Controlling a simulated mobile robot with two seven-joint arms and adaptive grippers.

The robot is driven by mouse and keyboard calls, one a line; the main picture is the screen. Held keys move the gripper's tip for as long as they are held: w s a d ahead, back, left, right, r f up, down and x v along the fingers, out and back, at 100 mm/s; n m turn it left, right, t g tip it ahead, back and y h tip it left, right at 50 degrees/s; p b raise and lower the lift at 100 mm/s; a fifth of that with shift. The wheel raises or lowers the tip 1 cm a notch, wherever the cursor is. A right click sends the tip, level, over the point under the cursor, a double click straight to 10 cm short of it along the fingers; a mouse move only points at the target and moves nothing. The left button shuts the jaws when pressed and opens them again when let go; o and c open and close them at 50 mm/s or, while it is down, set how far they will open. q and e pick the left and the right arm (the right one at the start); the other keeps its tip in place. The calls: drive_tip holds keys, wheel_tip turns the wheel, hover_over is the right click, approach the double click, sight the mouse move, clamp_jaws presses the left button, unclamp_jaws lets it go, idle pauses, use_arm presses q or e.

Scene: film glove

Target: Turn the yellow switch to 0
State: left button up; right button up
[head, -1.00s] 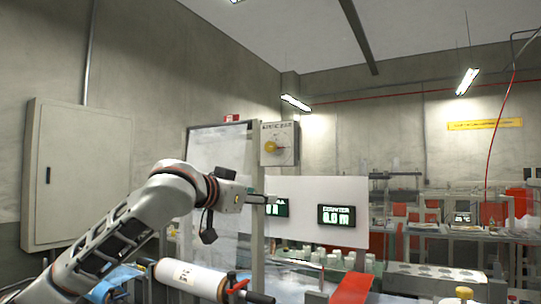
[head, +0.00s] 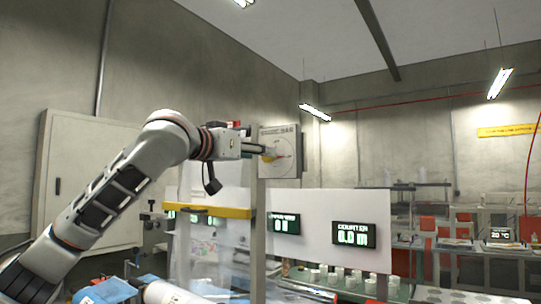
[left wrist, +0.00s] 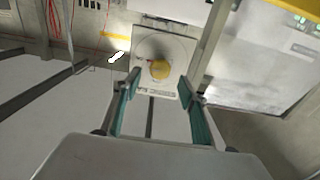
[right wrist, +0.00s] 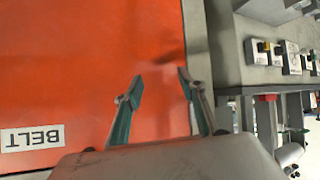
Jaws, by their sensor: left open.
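The yellow switch (left wrist: 160,69) is a round knob on a pale dial plate (left wrist: 145,45) with dark markings. In the head view its box (head: 291,140) is fixed to an upright post, and the knob is mostly hidden by my gripper. My left gripper (left wrist: 158,88) is open, its two fingers either side of the knob in the left wrist view; I cannot tell whether they touch it. The head view shows this gripper (head: 263,152) level with the knob. My right gripper (right wrist: 160,82) is open and empty in front of an orange surface.
The orange panel (right wrist: 80,70) carries a BELT label (right wrist: 32,137). A yellow bar (head: 205,211) crosses below my left wrist. A counter display (head: 354,234) hangs on a white panel (head: 325,205) right of the post (head: 257,225). A grey wall cabinet (head: 90,150) stands at left.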

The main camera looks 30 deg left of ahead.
use_arm(q)
drive_tip(key=shift+w+d+f+p, duration=0.1)
drive_tip(key=shift+w+d+p, duration=0.1)
drive_tip(key=shift+w, duration=1.2)
drive_tip(key=shift+w+d+p, duration=0.2)
drive_tip(key=shift+w, duration=1.15)
drive_tip(key=c, duration=1.1)
